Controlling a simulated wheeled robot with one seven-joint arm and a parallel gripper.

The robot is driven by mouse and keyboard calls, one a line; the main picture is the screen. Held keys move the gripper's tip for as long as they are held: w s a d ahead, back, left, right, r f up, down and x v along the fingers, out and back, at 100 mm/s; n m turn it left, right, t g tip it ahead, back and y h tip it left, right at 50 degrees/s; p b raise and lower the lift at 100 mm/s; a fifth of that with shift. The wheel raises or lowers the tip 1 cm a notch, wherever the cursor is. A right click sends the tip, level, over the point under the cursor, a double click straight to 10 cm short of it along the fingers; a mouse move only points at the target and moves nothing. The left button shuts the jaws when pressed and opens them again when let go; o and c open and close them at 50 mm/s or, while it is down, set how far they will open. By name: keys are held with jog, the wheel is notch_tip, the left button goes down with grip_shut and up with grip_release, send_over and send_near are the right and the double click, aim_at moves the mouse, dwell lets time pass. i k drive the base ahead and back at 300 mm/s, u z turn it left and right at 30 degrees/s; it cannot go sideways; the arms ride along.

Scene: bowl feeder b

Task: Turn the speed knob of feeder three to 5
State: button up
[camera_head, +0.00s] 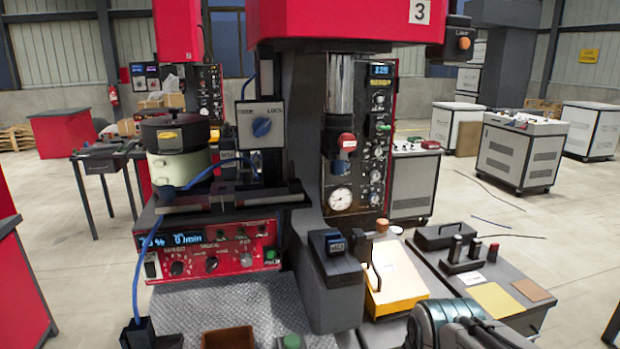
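A machine marked with a 3 (419,11) stands in front of me. At its left is a bowl feeder with a dark bowl (175,131) on a pale green base (180,167). Below it is a red control panel (222,249) with a lit blue display (190,239) that seems to read 0 /min. Dark knobs (211,264) and a green knob (270,254) sit along the panel. Their labels and scale marks are too small to read. My gripper (470,330) is partly in view at the bottom right, well away from the panel; its fingers are not clear.
A blue cable (137,280) hangs past the panel's left side. A dark post with a small box (333,245) stands between panel and gripper. A brown tray (228,338) lies below the panel.

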aim_at(177, 266)
jog(key=u, duration=1.25)
jog(key=k, duration=0.5)
jog(key=z, duration=0.75)
jog(key=i, duration=1.15)
jog(key=u, duration=0.6)
